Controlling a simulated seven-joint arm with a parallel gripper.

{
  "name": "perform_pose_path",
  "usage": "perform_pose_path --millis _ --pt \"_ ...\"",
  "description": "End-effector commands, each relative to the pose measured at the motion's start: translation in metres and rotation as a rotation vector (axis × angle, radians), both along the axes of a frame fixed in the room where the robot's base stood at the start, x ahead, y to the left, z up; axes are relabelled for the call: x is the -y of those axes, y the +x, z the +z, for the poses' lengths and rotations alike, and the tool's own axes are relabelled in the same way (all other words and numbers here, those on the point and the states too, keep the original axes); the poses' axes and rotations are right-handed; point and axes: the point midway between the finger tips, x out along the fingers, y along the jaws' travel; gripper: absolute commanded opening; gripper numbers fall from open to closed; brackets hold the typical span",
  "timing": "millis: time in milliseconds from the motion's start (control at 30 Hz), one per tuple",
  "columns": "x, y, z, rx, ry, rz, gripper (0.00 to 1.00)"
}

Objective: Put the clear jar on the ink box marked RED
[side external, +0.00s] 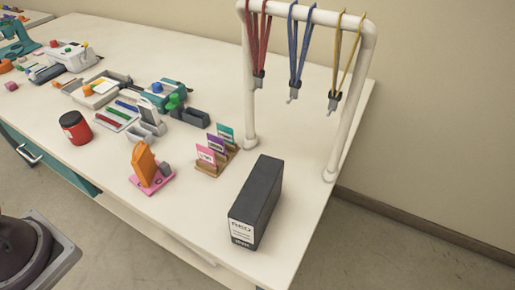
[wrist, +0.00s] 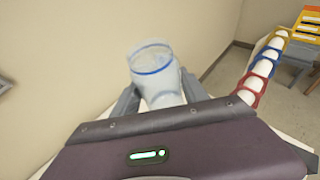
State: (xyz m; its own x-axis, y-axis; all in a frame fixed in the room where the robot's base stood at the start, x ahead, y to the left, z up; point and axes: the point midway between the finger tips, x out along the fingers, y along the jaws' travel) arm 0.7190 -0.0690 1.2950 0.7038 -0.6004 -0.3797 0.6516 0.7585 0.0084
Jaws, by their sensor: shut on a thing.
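The clear jar (wrist: 152,62) has a blue band near its rim and shows in the wrist view. My gripper (wrist: 158,93) is shut on it, with one grey finger on each side. The jar's lower part is hidden behind the gripper body. The ink box marked RED (side external: 258,198) is a tall dark box with a white label, standing upright near the table's front right edge in the side external view. Its top looks bare. Neither the jar nor my gripper shows in the side external view.
A white rack (side external: 310,14) with red, blue and yellow lanyards stands behind the box. A card holder (side external: 217,158) and an orange item on a pink base (side external: 149,171) are left of it. A red jar with a black lid (side external: 76,128) is farther left. Bare tabletop lies around the box.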

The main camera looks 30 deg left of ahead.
Motion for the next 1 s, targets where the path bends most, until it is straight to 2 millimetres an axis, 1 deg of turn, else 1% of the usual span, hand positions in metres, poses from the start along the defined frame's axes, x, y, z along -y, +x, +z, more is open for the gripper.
perform_pose_path --millis 33,100,200,467,667,767,867,967,1000 --pt "0.0 0.001 0.018 0.008 0.003 -0.001 0.09" --pt "0.0 0.001 0.039 0.003 0.002 -0.002 0.09" --pt "0.001 0.0 0.059 0.0 0.001 -0.001 0.09" --pt "0.001 0.0 0.088 -0.004 -0.001 -0.001 0.09" --pt "0.036 -0.025 0.085 -0.024 0.005 -0.131 0.09" --pt "0.058 -0.044 0.084 -0.032 0.009 -0.22 0.09" --pt "0.084 -0.068 0.083 -0.036 0.014 -0.328 0.09" --pt "0.111 -0.098 0.082 -0.039 0.018 -0.455 0.09" --pt "0.122 -0.111 0.082 -0.04 0.019 -0.509 0.09"
